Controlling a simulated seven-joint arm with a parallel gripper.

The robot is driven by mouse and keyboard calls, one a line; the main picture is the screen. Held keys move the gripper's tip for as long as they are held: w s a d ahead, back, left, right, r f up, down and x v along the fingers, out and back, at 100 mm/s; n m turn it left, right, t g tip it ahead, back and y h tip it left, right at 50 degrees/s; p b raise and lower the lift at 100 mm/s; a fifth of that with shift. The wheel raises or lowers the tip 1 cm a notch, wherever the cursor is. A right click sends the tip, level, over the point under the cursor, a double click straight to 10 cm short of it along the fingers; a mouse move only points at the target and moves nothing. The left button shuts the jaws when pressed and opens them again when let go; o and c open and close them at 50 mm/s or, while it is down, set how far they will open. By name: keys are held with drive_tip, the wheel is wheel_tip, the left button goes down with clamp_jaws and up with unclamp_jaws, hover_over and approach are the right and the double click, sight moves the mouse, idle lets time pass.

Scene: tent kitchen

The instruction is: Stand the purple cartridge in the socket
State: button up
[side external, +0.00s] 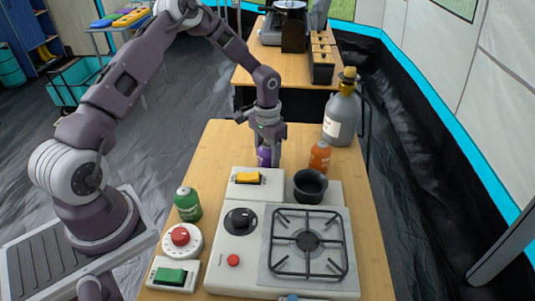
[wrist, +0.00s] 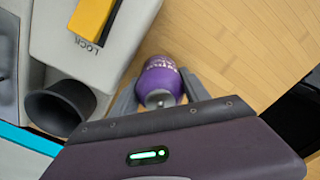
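The purple cartridge (side external: 263,156) is at the far end of the wooden table, behind the stove unit. In the wrist view the cartridge (wrist: 160,76) shows a rounded purple body and a grey tip toward the camera. My gripper (side external: 269,158) points down around it, one finger on each side. The fingers (wrist: 160,88) look very close to its sides; whether they press on it I cannot tell. A dark, round, open-topped holder (side external: 310,186), which looks like the socket, stands at the stove's back right; it also shows in the wrist view (wrist: 58,107). It looks empty.
An orange bottle (side external: 320,157) stands right of my gripper, near a grey tank (side external: 342,117). A green canister (side external: 187,204) stands left. Bare table (side external: 218,147) lies left of the cartridge.

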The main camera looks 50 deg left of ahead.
drive_tip(key=o, duration=0.4)
drive_tip(key=shift+c, duration=0.2)
drive_tip(key=shift+r, duration=0.15)
wheel_tip(320, 180, up, 12)
drive_tip(key=shift+r, duration=0.25)
drive_tip(key=s+d+r+t, duration=0.1)
drive_tip(key=s+d+r, duration=0.2)
drive_tip(key=s+r, duration=0.3)
drive_tip(key=s+d+r+t+y, duration=0.1)
drive_tip(key=s+d+r, duration=0.1)
drive_tip(key=s+r, duration=0.4)
drive_tip(key=s+d+r+t, duration=0.2)
drive_tip(key=s+r, duration=0.4)
drive_tip(key=s, duration=0.3)
drive_tip(key=shift+s+d, duration=0.4)
drive_tip(key=shift+d, duration=0.45)
drive_tip(key=shift+t+h, duration=0.5)
drive_tip(key=shift+t, duration=0.3)
drive_tip(key=s, duration=0.2)
drive_tip(key=s+d, duration=0.1)
drive_tip(key=s, duration=0.2)
drive_tip(key=s+d+f, duration=0.1)
drive_tip(key=s, duration=0.1)
drive_tip(key=shift+s, duration=0.2)
drive_tip(key=shift+c, duration=1)
